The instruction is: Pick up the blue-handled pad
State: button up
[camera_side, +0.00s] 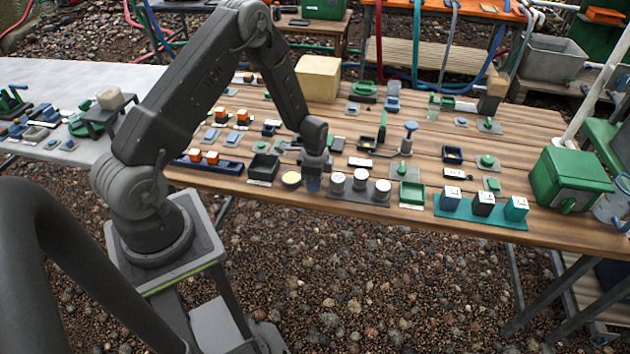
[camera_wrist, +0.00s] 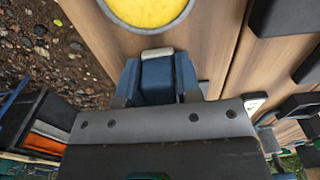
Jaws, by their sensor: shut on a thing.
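My gripper (camera_side: 313,168) is low over the front edge of the wooden table, between a yellow round dish and a row of white-topped jars. It is shut on a blue piece (camera_side: 312,184), which appears to be the blue-handled pad. In the wrist view the blue-handled pad (camera_wrist: 157,77) sits between the fingers of my gripper (camera_wrist: 158,94), with a pale strip along its far edge. The rest of it is hidden by the gripper. I cannot tell whether it touches the table.
The yellow dish (camera_side: 291,180) is close on the left and shows in the wrist view (camera_wrist: 145,8). The white-topped jars (camera_side: 360,180) stand close on the right. A black tray (camera_side: 263,168) is further left. Many small parts crowd the wooden table (camera_side: 540,135).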

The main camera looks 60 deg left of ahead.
jog(key=shift+c, duration=1.4)
jog(key=shift+r, duration=0.55)
notch_tip(320, 180, up, 3)
jog(key=shift+f, duration=0.15)
jog(key=s+a+r, duration=0.7)
jog(key=s+a, duration=0.1)
jog(key=shift+s, duration=0.25)
jog(key=shift+r, duration=0.1)
